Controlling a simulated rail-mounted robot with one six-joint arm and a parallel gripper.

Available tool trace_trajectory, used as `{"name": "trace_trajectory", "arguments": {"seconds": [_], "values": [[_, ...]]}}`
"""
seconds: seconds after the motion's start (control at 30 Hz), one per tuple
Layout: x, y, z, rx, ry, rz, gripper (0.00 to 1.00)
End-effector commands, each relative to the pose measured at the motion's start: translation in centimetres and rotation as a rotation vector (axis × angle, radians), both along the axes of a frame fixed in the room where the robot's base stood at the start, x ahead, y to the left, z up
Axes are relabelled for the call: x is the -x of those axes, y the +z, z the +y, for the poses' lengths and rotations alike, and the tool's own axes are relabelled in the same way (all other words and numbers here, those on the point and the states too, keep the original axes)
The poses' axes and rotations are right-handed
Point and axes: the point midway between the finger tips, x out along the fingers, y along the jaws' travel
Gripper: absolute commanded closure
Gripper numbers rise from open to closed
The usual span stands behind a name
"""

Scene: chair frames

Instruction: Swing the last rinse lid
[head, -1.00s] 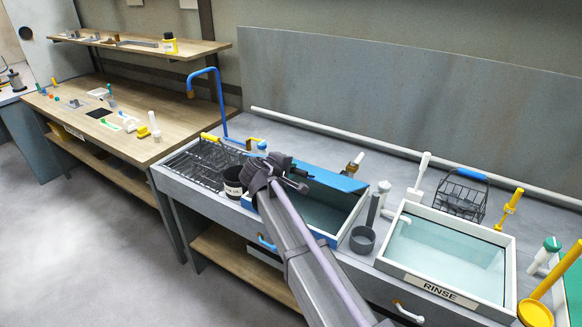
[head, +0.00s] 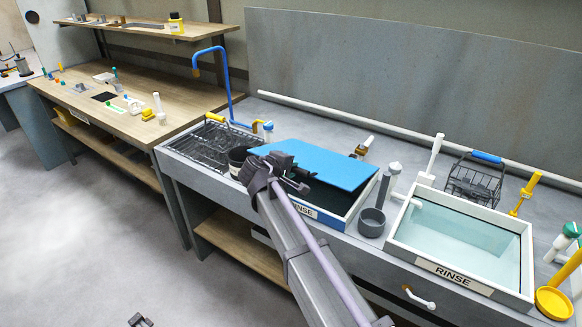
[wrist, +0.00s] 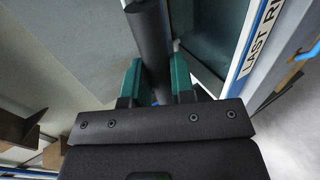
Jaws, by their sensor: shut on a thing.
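The blue lid (head: 325,163) slopes over the blue-rimmed last rinse basin (head: 328,223), part open. A dark gap shows between the lid and the basin's front and right rim. My gripper (head: 296,179) is at the lid's front left in the head view. In the wrist view, the green fingertips (wrist: 155,82) are shut on a dark round bar (wrist: 148,35), which looks like the lid's handle. The basin's label (wrist: 264,35), cut off at "LAST RI", shows on its front. My gripper hides part of the lid's near edge and where the bar joins it.
Left of the basin are a dark pot (head: 237,158) and a wire rack (head: 205,146) below a blue tap (head: 222,75). A grey cup (head: 371,224) and an open water-filled rinse tank (head: 405,240) stand to the right.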

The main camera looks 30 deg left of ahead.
Motion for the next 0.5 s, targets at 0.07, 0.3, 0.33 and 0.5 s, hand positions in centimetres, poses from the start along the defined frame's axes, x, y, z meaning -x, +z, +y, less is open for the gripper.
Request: {"name": "trace_trajectory", "arguments": {"seconds": [0.07,0.3,0.33,0.5], "values": [[0.3,-1.5,0.1,-0.001,0.002,0.0,0.98],[1.1,-4.0,0.2,-0.002,0.001,0.0,0.98],[1.2,-4.4,0.2,-0.002,0.001,0.0,0.98],[1.6,-5.7,0.2,-0.001,0.0,0.001,0.98]]}}
